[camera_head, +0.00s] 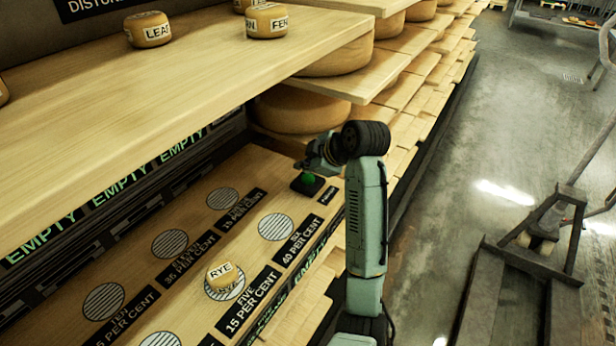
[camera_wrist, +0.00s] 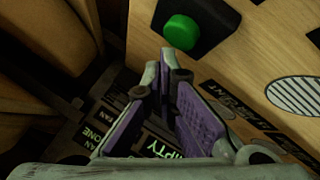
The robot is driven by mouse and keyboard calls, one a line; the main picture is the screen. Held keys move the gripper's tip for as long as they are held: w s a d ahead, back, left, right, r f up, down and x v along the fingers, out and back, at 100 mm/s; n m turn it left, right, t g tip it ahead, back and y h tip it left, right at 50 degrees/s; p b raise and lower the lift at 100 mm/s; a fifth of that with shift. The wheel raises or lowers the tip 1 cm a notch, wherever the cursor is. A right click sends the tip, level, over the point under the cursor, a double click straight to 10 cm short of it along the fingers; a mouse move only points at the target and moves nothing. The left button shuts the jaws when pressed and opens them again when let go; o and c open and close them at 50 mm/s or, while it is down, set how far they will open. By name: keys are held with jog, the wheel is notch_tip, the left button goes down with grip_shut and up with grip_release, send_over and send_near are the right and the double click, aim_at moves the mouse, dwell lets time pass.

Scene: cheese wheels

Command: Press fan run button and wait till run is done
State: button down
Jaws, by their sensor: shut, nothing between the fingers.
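The fan run button is a round green button (camera_head: 308,178) on a black box (camera_head: 322,189) at the right end of the lower wooden board. In the wrist view the green button (camera_wrist: 181,32) on its black base (camera_wrist: 215,22) is just beyond my fingertips. My gripper (camera_head: 310,166) is shut and empty, with its fingers together, and it is close by the button. In the wrist view my gripper (camera_wrist: 158,62) shows a small gap in the picture between its tips and the button. Whether they touch in depth I cannot tell.
A small cheese marked RYE (camera_head: 222,276) stands on a striped circle on the lower board (camera_head: 262,180). An upper shelf (camera_head: 190,75) with small labelled cheeses overhangs it. Large cheese wheels (camera_head: 300,110) fill racks behind my gripper. A pallet jack (camera_head: 530,260) stands on the floor at right.

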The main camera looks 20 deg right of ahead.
aim_at(306, 179)
jog(key=shift+f, duration=0.15)
jog(key=shift+f+b, duration=0.3)
jog(key=shift+f+b, duration=0.3)
jog(key=shift+f, duration=0.15)
dwell(0.8)
jog(key=shift+r, duration=0.1)
jog(key=shift+r+p, duration=0.6)
jog(key=shift+r, duration=0.15)
jog(key=shift+r, duration=0.1)
notch_tip(306, 179, up, 5)
jog(key=p, duration=0.3)
jog(key=shift+p, duration=0.35)
dwell(0.4)
